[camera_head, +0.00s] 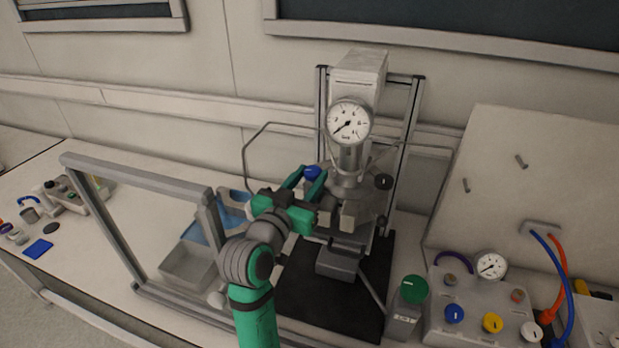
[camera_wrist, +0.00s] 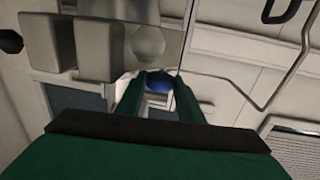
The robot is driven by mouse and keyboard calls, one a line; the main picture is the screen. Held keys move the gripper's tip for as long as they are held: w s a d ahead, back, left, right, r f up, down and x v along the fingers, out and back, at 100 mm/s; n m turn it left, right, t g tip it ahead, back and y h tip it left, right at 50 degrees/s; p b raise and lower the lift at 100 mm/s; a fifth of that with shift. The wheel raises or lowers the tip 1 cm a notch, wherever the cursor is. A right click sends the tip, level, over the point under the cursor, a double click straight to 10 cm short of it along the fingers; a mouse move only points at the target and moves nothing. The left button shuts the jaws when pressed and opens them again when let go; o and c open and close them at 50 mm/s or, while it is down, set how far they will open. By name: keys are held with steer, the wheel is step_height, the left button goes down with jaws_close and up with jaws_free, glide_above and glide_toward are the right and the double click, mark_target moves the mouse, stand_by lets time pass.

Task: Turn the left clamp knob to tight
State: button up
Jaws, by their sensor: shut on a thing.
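The reactor (camera_head: 349,160) stands in its metal frame, with a round dial gauge (camera_head: 348,121) on its front. A blue knob (camera_head: 312,172) sits on the left side of the reactor, and I take it as the left clamp knob. My gripper (camera_head: 313,177) reaches it from the lower left, its green fingers shut on the knob. In the wrist view, the blue knob (camera_wrist: 158,83) shows between the two fingertips, partly covered by them. A dark knob (camera_head: 383,181) sits on the right side of the reactor. No tightness marking is readable.
A grey frame (camera_head: 140,175) and an open tray (camera_head: 187,266) stand to the left of my arm. A control box (camera_head: 470,320) with coloured knobs and a green-topped unit (camera_head: 414,289) stand at the right. A bent tube (camera_head: 246,160) runs close behind my gripper.

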stand_by(0.4)
steer(key=o, duration=0.8)
